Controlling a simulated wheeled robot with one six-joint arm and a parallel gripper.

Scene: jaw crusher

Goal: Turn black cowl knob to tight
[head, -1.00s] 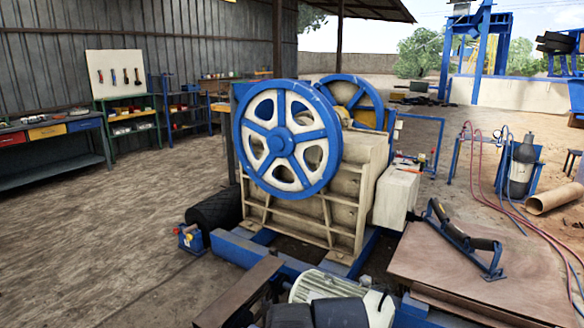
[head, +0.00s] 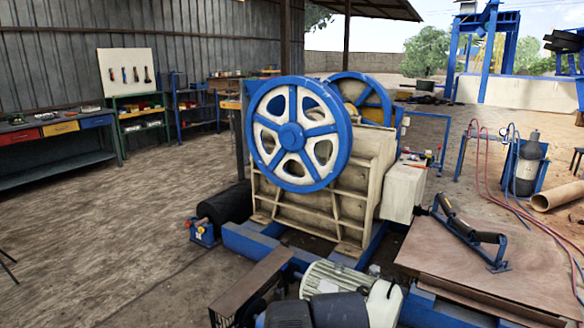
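I cannot make out a black cowl knob in the head view. A pale ribbed electric motor (head: 335,281) sits low in the picture, in front of the jaw crusher (head: 325,205). Dark rounded shapes at the bottom edge cover part of the motor; they may be my own arm links. The crusher has a large blue and white flywheel (head: 292,137) facing me. A pale box (head: 404,192) is fixed on its right side. My gripper is not in view.
A brown plate platform (head: 470,255) with a black roller frame (head: 470,232) lies on the right. Red hoses run beside a grey cylinder (head: 526,165). A workbench (head: 55,150) stands far left. The floor (head: 110,225) left of the crusher is mostly clear.

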